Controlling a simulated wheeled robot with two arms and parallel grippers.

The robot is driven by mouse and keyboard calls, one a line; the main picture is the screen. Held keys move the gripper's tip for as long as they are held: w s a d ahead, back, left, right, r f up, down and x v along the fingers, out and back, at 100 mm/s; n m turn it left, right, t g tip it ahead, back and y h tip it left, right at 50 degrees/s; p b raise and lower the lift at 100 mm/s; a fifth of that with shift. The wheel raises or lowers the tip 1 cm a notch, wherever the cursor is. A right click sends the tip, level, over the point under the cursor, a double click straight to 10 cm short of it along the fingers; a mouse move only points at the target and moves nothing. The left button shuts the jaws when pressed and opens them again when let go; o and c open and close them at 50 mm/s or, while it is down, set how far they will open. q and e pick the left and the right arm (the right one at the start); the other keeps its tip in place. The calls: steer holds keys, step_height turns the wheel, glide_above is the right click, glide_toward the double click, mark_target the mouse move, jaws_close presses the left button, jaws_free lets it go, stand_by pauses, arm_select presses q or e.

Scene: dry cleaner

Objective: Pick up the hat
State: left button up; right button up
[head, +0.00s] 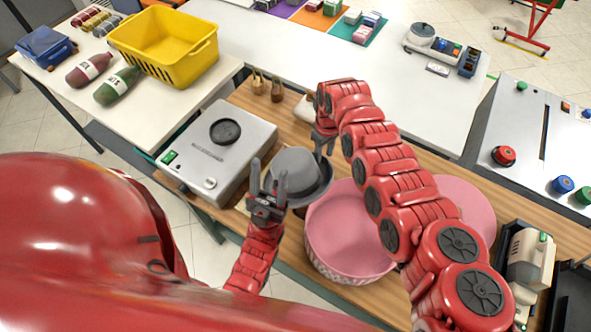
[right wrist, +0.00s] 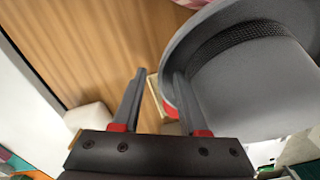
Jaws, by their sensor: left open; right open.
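The grey hat (head: 303,167) with a darker band sits on the wooden table, crown up, in the middle of the head view. It also shows large at the right of the right wrist view (right wrist: 250,80). My left gripper (head: 269,172) is open at the hat's left side, its fingers pointing up the picture and one overlapping the hat. My right gripper (head: 324,145) is at the hat's upper right edge. In the right wrist view my right gripper (right wrist: 160,76) is open, with one finger beside or over the brim; contact cannot be told.
A round pink box (head: 345,235) stands just right of the hat, with a pink lid (head: 468,205) beyond my right arm. A grey machine (head: 235,135) with a black knob stands to the left. A yellow basket (head: 165,45) is on the white table. Two small brown items (head: 267,88) stand behind.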

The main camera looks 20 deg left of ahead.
steer(key=shift+c, duration=0.3)
jaws_close()
stand_by(1.1)
